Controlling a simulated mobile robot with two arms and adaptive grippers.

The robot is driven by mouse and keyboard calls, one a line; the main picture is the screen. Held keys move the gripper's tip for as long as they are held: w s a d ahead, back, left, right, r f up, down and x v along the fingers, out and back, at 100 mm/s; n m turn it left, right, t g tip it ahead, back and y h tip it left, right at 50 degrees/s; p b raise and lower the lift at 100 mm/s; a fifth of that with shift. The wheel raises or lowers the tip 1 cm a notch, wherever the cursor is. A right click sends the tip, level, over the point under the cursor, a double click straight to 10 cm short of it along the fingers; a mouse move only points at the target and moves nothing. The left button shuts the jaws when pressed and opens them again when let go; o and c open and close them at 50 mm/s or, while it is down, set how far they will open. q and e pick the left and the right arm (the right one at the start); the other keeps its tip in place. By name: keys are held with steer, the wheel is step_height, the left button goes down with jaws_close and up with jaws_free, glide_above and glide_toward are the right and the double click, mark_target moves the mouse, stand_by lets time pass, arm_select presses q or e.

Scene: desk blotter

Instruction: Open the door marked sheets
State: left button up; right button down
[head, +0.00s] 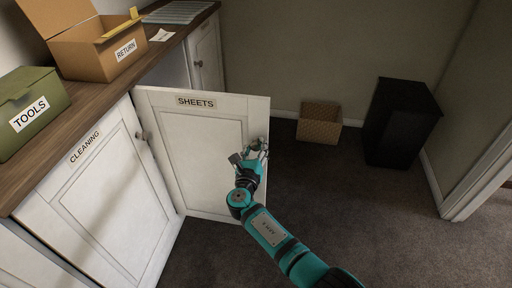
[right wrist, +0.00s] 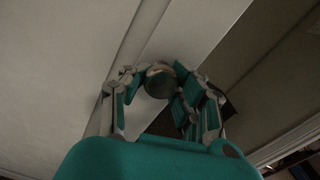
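The white door marked SHEETS (head: 200,145) stands swung well out from the cabinet in the head view, its labelled face toward me. My right gripper (head: 253,152) is at the door's free edge. In the right wrist view, the round metal knob (right wrist: 160,80) sits between the fingertips of my right gripper (right wrist: 156,76), with pads close against both sides; the fingers look shut on it. In the head view the gripper hides most of the knob. My left gripper is not in view.
The door marked CLEANING (head: 95,200) is shut, left of the open door. A green TOOLS box (head: 30,105) and a cardboard RETURN box (head: 95,55) stand on the wooden top. The carpet (head: 370,210) is clear.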

steer(key=c, duration=0.9)
jaws_free()
steer(key=shift+r, duration=0.1)
steer(key=shift+c, duration=0.2)
steer(key=shift+s, duration=0.1)
steer(key=v, duration=1.2)
